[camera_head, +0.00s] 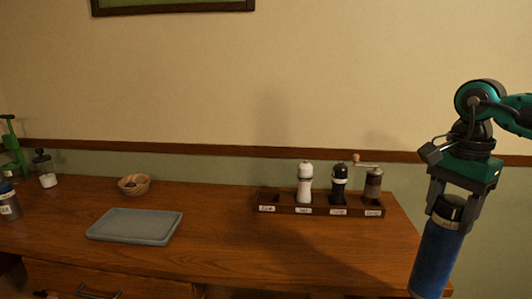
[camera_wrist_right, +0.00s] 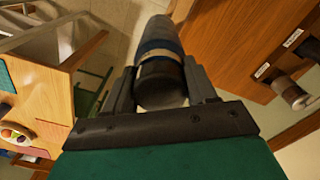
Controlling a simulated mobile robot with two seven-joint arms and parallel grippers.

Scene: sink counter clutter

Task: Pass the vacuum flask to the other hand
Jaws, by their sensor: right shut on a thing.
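The vacuum flask (camera_head: 437,262) is blue with a dark cap and a metal band at its top. In the right wrist view the flask (camera_wrist_right: 160,60) lies between both fingers, with the cap nearest the camera. My left gripper does not show in either view.
A wooden rack (camera_head: 320,207) with a white shaker, a black shaker and a grinder (camera_head: 373,187) stands at the back right. A grey tray (camera_head: 135,226), a small bowl (camera_head: 134,185) and jars stand left. The counter (camera_head: 240,240) is bare between the tray and the rack.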

